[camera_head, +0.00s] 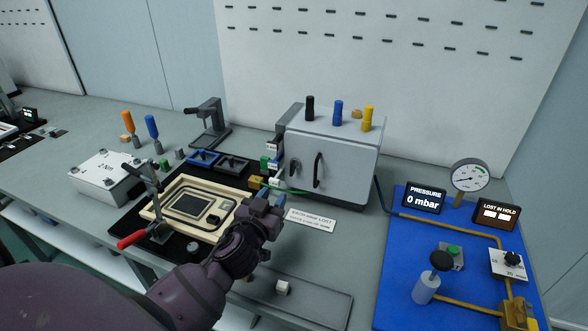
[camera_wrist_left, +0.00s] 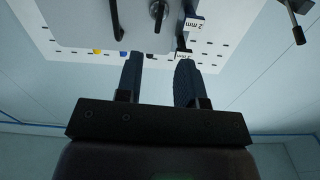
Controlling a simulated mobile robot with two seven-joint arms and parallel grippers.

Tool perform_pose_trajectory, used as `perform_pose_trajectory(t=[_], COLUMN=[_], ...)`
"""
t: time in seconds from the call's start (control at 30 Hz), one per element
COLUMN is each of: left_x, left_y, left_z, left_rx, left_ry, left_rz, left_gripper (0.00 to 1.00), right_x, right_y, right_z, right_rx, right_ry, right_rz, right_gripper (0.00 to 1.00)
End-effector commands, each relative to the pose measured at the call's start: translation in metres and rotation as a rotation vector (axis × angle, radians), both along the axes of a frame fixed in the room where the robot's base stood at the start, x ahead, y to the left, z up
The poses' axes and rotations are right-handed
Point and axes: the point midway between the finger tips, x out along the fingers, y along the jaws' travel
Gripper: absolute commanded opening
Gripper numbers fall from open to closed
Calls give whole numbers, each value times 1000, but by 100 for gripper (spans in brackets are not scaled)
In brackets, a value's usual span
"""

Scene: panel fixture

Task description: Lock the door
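The grey cabinet's door (camera_head: 345,165) stands at the back centre and looks closed. It carries a long black handle (camera_head: 317,170) and, to its left, a smaller black turning lever (camera_head: 294,172). My left gripper (camera_head: 270,198) is in front of the cabinet, below and left of the lever, apart from the door. In the left wrist view, which appears upside down, my left gripper (camera_wrist_left: 160,70) has two dark fingers apart with nothing between them. The lever (camera_wrist_left: 158,14) and the handle (camera_wrist_left: 114,20) show beyond the fingertips. My right gripper is not in view.
A cream tray fixture (camera_head: 175,208) with a red-handled clamp (camera_head: 132,239) lies left of my gripper. A blue panel (camera_head: 400,270) with a gauge (camera_head: 470,176) is at right. Black, blue and yellow pegs stand on the cabinet. A label plate (camera_head: 311,220) lies before it.

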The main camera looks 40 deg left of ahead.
Motion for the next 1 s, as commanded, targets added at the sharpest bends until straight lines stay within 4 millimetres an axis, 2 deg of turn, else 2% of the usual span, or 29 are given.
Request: perform_pose_trajectory(t=[0.17,0.5,0.7,1.0], left_x=[14,67,92,104], left_y=[3,15,22,25], left_z=[0,0,0,-1], left_rx=[0,3,2,0], left_ry=[-1,0,1,1], left_rz=[-1,-2,-1,0], left_gripper=[35,35,35,35], right_x=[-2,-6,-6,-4], right_y=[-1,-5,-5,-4], right_z=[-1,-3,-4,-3], right_rx=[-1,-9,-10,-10], right_ry=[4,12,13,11], right_rz=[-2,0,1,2], right_gripper=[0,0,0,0])
